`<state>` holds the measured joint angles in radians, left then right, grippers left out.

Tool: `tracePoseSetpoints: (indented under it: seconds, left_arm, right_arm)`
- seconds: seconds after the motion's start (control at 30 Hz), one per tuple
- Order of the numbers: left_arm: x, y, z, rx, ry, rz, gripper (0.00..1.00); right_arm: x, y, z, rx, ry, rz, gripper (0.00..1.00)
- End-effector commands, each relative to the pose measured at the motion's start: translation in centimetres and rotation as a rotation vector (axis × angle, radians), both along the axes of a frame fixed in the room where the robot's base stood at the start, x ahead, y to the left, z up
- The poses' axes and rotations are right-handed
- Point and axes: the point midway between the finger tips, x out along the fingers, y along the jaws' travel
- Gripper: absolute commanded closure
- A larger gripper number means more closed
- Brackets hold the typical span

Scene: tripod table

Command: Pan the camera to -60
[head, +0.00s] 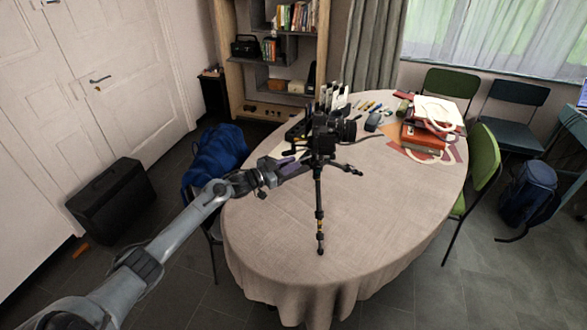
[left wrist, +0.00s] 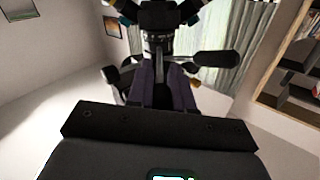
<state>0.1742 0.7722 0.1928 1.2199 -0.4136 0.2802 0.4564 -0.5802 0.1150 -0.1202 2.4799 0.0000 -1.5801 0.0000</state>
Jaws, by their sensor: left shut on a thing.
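A black camera (head: 333,133) faces right on top of a tripod (head: 319,205), which stands on the oval table. The tripod's legs are spread on the tablecloth. My left gripper (head: 290,168) comes in from the left, just below the camera. Its two dark purple fingers, close up in the left wrist view (left wrist: 162,88), are shut on a dark part of the tripod head (left wrist: 160,45) that looks like a handle. The part between the fingers is mostly hidden. A second black handle (left wrist: 215,59) sticks out to the right in that view. My right gripper is not in view.
The table (head: 270,240) is bare at the front. Books and a bag (head: 430,128), pens (head: 370,106) and small items lie at its back. Chairs, one green (head: 482,170), stand around it.

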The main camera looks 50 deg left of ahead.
Motion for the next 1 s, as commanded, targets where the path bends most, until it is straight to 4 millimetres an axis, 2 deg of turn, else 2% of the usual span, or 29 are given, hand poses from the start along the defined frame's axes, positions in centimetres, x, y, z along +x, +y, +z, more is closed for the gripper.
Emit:
tracePoseSetpoints:
  seconds: [0.4,0.43,0.6,1.0]
  left_arm:
    - [0.03,0.16,0.04,0.001,-0.001,-0.004,1.0]
    - [0.03,0.16,0.03,0.001,-0.001,-0.004,0.76]
    - [0.02,0.13,0.01,0.001,-0.001,-0.005,0.53]
    - [-0.36,0.12,-0.02,0.001,0.0,-0.006,0.53]
  right_arm:
    - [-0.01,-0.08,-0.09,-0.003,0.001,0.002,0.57]
    - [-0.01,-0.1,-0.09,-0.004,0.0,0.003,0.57]
    - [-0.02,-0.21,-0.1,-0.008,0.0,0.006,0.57]
    - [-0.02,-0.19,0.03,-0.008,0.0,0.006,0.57]
